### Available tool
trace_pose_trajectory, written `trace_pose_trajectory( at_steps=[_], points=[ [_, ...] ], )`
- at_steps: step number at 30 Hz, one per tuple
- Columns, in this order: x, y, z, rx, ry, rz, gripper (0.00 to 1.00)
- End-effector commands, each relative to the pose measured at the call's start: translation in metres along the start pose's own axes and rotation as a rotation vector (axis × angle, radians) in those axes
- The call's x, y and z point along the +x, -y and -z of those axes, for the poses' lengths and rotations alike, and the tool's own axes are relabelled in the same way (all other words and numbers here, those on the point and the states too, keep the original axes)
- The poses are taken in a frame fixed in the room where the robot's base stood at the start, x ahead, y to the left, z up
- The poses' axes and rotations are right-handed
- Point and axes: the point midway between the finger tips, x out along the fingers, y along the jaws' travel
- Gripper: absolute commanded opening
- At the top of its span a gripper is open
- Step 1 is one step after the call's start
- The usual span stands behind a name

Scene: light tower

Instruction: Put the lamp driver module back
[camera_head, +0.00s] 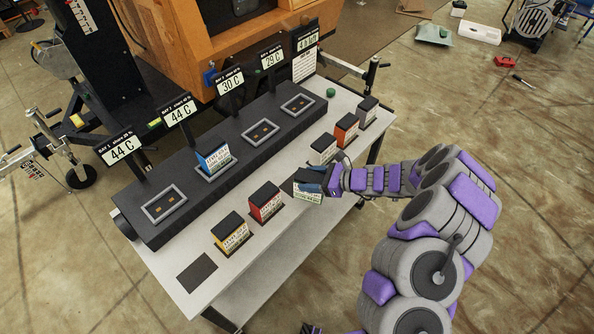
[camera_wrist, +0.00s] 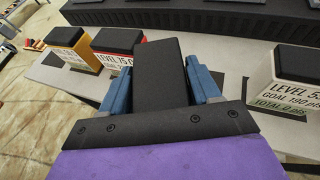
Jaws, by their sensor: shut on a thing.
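My gripper (camera_head: 322,181) is over the front edge of the table, shut on a lamp driver module (camera_head: 307,197) with a black top and a pale label. In the wrist view, the module's black top (camera_wrist: 161,75) sits between the two blue fingers of my gripper (camera_wrist: 160,88). Its lower part is hidden there; I cannot tell whether it touches the table. The black bay rack (camera_head: 130,214) runs along the back of the table. Its second slot from the left holds a blue module (camera_head: 213,158). Empty framed slots show at the left (camera_head: 164,204), middle (camera_head: 260,131) and right (camera_head: 297,103).
On the white table (camera_head: 172,290), yellow (camera_head: 232,236) and red (camera_head: 265,204) modules stand left of my gripper. White (camera_head: 323,151), orange (camera_head: 346,131) and grey (camera_head: 367,114) ones stand beyond it. A bare dark pad (camera_head: 197,272) lies front left. Temperature signs (camera_head: 178,112) rise behind the rack.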

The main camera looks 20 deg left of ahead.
Motion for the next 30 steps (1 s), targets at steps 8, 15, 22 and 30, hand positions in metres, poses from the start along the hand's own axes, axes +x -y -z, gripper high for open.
trace_pose_trajectory(
  at_steps=[8, 15, 22, 30],
  points=[
    [0.046, 0.039, -0.011, -0.004, -0.001, -0.002, 0.07],
    [0.062, 0.057, -0.019, -0.002, 0.005, 0.001, 0.07],
    [0.07, 0.059, -0.007, 0.0, 0.004, 0.0, 0.07],
    [0.079, 0.059, 0.012, -0.003, 0.004, 0.001, 0.07]
  ],
)
